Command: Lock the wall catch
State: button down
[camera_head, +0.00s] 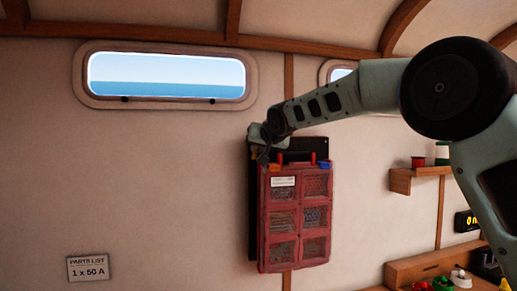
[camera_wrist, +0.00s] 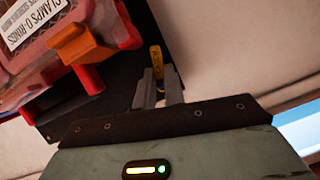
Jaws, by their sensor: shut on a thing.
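A narrow yellow tab (camera_wrist: 156,58), which looks like the wall catch, stands at the upper edge of a black wall plate (camera_wrist: 115,100). In the wrist view my gripper (camera_wrist: 158,82) has its two grey fingers closed on the tab's near end; the far end sticks out beyond the fingertips. In the head view my gripper (camera_head: 264,150) is at the upper left corner of the black plate (camera_head: 317,146), and it mostly hides the catch. I cannot tell from these views how far the catch is turned.
A red compartment case (camera_head: 297,217) hangs upright on the plate, right below my gripper. It has an orange latch (camera_wrist: 82,47) and a red peg (camera_wrist: 90,80) close to my fingers. A window (camera_head: 166,75) is above left; a wooden shelf (camera_head: 402,180) is at right.

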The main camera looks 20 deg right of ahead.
jog(key=shift+f+n+h+b, duration=0.25)
jog(key=shift+n+h+b, duration=0.15)
jog(key=shift+n+b, duration=0.3)
jog(key=shift+r+n, duration=0.2)
jog(key=shift+n, duration=0.1)
jog(key=c, duration=1.5)
grip_release()
jog(key=shift+s+b, duration=0.1)
jog(key=shift+b, duration=0.2)
jog(key=b+v, duration=0.3)
jog(key=v, duration=0.5)
jog(key=b+v, duration=0.3)
jog(key=v, duration=0.6)
jog(key=shift+s+a+r, duration=0.1)
jog(key=shift+a+r, duration=0.05)
jog(key=shift+a, duration=0.1)
